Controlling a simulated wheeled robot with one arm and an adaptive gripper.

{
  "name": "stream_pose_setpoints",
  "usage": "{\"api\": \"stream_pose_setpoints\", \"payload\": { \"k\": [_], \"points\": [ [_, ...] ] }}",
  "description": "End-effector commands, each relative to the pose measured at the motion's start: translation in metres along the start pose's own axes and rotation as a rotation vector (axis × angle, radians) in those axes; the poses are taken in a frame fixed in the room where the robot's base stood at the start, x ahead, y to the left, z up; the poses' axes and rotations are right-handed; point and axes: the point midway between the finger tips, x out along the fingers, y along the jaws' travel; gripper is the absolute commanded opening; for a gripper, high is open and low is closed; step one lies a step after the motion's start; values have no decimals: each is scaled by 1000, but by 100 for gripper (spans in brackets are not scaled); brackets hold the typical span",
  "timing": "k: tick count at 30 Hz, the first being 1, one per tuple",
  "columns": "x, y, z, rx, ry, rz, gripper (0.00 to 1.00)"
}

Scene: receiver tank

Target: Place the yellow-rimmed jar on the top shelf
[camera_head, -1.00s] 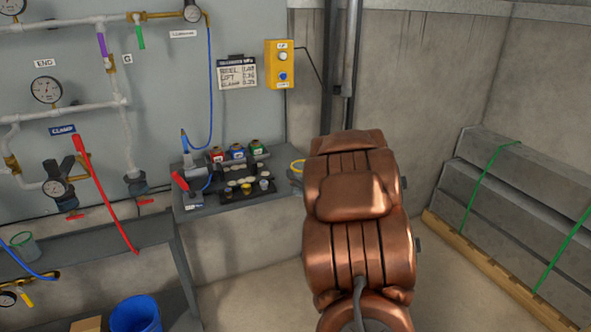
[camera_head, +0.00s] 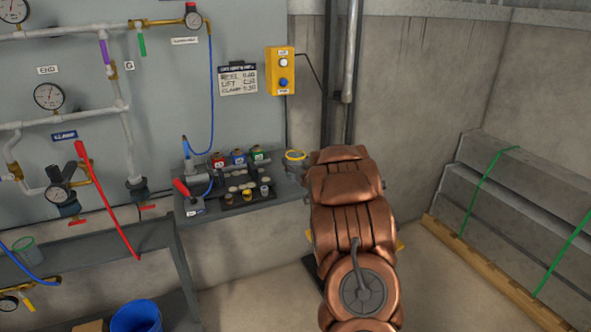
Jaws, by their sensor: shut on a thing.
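The yellow-rimmed jar (camera_head: 295,157) shows at the far end of my copper arm, near the right end of the grey bench. Its yellow rim faces up and the jar looks roughly upright. My gripper (camera_head: 303,165) is shut on the jar; my arm hides most of the gripper and part of the jar. A grey rack stands at the lower left, and its upper shelf (camera_head: 100,249) has a green cup (camera_head: 27,251) at its left end. I cannot tell whether this is the top shelf of the task.
The bench (camera_head: 215,208) holds a red-handled lever (camera_head: 183,190), several coloured valves and a dark tray of small parts. A red bar (camera_head: 108,200) slants down in front of the pipes. A blue bucket (camera_head: 136,316) is low at left. Concrete blocks (camera_head: 510,205) stand at right.

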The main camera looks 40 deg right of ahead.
Motion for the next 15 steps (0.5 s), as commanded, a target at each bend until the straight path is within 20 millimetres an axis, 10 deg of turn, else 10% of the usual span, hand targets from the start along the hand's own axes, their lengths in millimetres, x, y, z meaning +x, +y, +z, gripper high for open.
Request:
{"api": "stream_pose_setpoints", "payload": {
  "k": [15],
  "points": [
    [7,2,35,0,-2,0,19]
  ]
}}
